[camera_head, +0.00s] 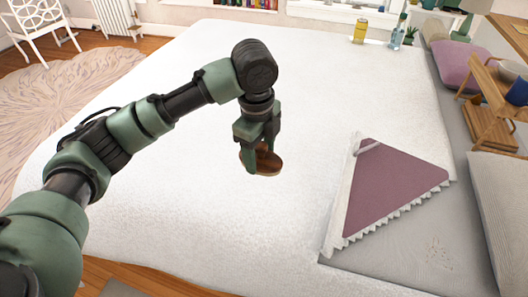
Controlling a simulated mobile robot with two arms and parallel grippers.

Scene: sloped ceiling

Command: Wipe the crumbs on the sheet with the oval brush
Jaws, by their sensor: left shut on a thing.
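My left gripper (261,160) is shut on the oval brush (268,163), a brown, rounded piece partly hidden by the fingers. It holds the brush over the white bed cover; I cannot tell whether the brush touches the cover. The crumbs (438,252) are a small, pale brown scatter on the grey sheet (385,268), at the lower right. They lie to the right of and nearer than my left gripper, well apart from it. My right gripper is not in view.
A folded mauve blanket corner (395,185) with white trim lies between gripper and crumbs. Grey pillows (500,195) and a wooden shelf stand (490,105) line the right side. A yellow jar (360,31) and a bottle (398,33) stand at the far edge. The white cover (190,215) is mostly clear.

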